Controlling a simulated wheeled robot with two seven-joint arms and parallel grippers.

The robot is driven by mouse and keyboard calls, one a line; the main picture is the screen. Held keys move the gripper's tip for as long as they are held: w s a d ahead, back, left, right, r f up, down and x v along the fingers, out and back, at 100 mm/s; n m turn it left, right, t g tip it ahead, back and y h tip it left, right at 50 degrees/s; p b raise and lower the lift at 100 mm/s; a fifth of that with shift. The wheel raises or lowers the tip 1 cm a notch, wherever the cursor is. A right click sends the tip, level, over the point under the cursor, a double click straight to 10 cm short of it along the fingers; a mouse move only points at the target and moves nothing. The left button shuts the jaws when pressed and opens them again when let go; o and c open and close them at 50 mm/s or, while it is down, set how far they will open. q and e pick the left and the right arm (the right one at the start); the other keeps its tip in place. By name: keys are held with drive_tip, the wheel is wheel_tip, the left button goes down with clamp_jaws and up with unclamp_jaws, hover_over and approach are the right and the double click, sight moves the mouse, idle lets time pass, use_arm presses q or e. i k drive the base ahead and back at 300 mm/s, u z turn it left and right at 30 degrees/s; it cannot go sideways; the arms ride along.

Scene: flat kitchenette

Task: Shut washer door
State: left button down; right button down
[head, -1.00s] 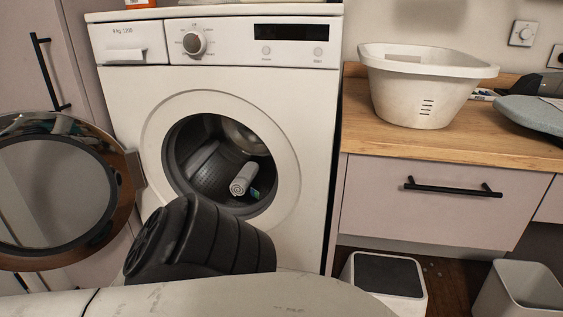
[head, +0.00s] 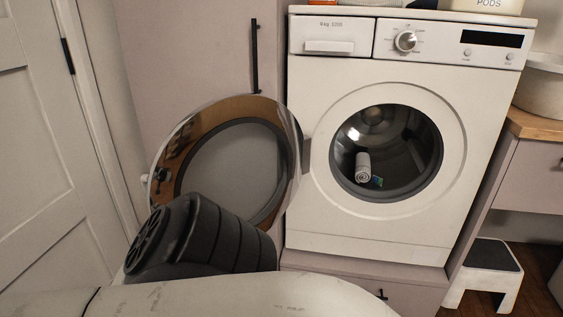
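The white washer (head: 375,235) stands right of centre in the head view. Its round door (head: 292,150) hangs wide open to the left, hinged at the left side of the drum opening. The door has a brown and chrome rim around grey glass. Inside the drum (head: 410,160) lie a rolled light cloth (head: 362,167) and a small blue-green item. A part of my own arm, black and white, covers the lower left and hides the door's lower edge. Neither gripper's fingers show. I cannot tell whether the arm touches the door.
A white panelled door (head: 55,170) is at the far left, beside a tall pinkish cabinet (head: 195,60) with a black handle. A step stool (head: 487,270) stands on the floor at the right, below a wooden counter (head: 535,124) holding a white basin (head: 540,85).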

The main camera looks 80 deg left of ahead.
sight(163, 184)
drive_tip(key=k, duration=0.25)
drive_tip(key=u, duration=1.15)
